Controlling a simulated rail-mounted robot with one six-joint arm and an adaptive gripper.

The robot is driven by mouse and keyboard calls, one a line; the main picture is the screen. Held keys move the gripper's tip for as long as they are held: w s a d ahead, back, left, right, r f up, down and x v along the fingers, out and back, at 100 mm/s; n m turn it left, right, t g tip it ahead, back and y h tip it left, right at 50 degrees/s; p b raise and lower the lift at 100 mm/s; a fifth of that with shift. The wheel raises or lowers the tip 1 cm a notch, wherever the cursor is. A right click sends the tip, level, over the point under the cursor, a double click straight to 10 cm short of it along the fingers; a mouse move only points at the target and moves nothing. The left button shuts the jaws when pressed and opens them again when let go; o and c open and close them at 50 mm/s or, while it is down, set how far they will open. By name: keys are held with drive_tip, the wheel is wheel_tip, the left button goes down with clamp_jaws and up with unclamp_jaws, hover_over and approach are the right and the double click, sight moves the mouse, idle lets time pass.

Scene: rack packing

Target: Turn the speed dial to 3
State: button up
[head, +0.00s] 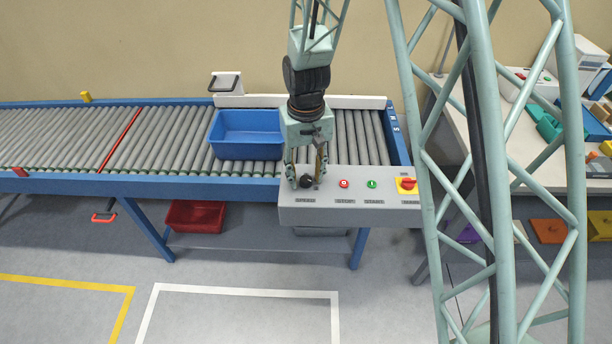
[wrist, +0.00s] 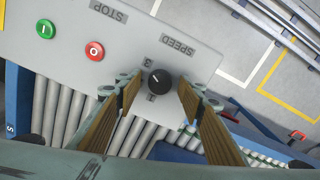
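The speed dial (wrist: 160,82) is a round black knob on a grey control panel (wrist: 190,20), beside the label SPEED. Printed digits show beside it, partly blocked by a finger; they look like 3 and 1. A small white mark on the knob points up-left in the wrist view; I cannot tell which number it meets. My gripper (wrist: 158,90) is open, its two brown-padded fingers on either side of the dial with gaps visible. In the head view my gripper (head: 306,180) points down over the left end of the panel, with the dark dial (head: 306,182) between its fingers.
The panel also carries a red button (head: 344,184), a green button (head: 372,184) and a red switch on yellow (head: 407,184). A blue bin (head: 248,152) stands on the roller conveyor behind it. A red bin (head: 195,216) sits below. Floor in front is clear.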

sight(306, 179)
drive_tip(key=shift+r, duration=0.15)
wheel_tip(306, 179, up, 12)
idle(0.9)
idle(0.6)
